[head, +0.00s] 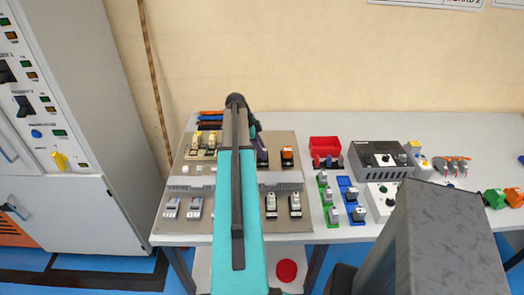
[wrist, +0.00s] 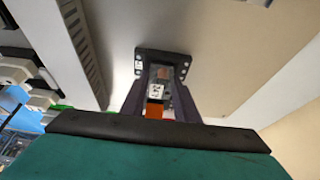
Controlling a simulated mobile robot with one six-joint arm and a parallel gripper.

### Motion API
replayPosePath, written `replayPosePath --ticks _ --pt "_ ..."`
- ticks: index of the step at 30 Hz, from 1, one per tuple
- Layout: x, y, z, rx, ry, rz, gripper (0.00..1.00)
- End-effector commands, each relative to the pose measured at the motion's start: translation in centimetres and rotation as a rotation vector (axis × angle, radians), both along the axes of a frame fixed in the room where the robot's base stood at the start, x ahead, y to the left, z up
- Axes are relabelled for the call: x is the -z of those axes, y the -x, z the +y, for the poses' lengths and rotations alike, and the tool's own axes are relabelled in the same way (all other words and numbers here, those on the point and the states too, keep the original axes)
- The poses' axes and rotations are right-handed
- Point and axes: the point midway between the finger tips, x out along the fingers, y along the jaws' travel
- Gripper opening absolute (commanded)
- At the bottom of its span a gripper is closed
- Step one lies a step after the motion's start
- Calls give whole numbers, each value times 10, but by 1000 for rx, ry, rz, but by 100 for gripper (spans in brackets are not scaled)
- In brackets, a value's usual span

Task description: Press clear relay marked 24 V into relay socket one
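In the wrist view a clear-sided relay (wrist: 157,88) with a small white label and an orange end sits between the two dark purple fingers of my gripper (wrist: 160,84). The fingers appear closed on its sides. The label is too small to read. A black socket (wrist: 178,57) on the beige board lies right behind the relay, in line with it. I cannot tell whether the relay is in the socket or just above it. In the head view my teal arm covers the middle of the board, and my gripper's fingertips and the held relay cannot be made out.
The beige board (head: 255,222) carries a grey slotted duct (head: 202,182) and several modules. An orange-topped relay (head: 287,157) stands right of my arm. A red bin (head: 325,146), a dark power box (head: 380,158) and green and blue holders stand to the right. A grey cabinet is at left.

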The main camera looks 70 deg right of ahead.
Motion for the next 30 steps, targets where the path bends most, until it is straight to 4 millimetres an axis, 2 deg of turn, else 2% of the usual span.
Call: replayPosePath --ticks 1,4,19,30 --pt "1 0 0 -1 -2 -1 34" --pt "1 0 0 -1 -2 -1 50" --pt "-5 -3 1 -1 0 -1 50" --pt "-38 -16 5 0 0 -1 50"
